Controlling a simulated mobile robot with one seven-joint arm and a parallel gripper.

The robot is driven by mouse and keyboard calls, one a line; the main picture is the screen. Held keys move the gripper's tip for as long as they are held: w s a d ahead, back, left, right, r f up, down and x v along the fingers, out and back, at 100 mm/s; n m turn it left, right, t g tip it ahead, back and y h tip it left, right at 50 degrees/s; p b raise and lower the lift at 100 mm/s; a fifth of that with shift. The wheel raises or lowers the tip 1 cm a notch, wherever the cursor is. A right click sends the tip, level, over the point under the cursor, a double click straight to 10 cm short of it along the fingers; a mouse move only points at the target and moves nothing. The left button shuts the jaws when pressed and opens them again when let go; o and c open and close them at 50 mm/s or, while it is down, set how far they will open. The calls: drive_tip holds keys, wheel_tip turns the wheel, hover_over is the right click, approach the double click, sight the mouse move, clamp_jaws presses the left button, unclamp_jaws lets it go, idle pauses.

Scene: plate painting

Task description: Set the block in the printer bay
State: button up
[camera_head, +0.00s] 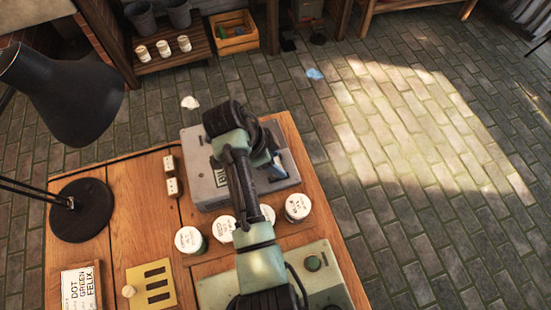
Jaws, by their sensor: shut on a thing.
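The grey machine (205,183) that looks like the printer stands on the wooden table, with a label on its front. My arm reaches over it from the front and hides its middle, so I cannot see the bay clearly. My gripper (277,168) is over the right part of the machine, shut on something. The held thing, taken to be the block, is mostly hidden behind the wrist; I cannot tell whether it touches the machine. Two small pale blocks with dark marks, a rear one (169,164) and a front one (173,187), lie left of the machine.
Several white-lidded jars (298,206) stand in front of the machine. A green box with a round button (313,263) is at the front right. A yellow slotted plate (150,288), a name card (80,288) and a black lamp (80,210) occupy the left.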

drive_tip(key=o, duration=1.3)
drive_tip(key=shift+f, duration=0.1)
drive_tip(key=p+v, duration=0.2)
drive_tip(key=v, duration=1)
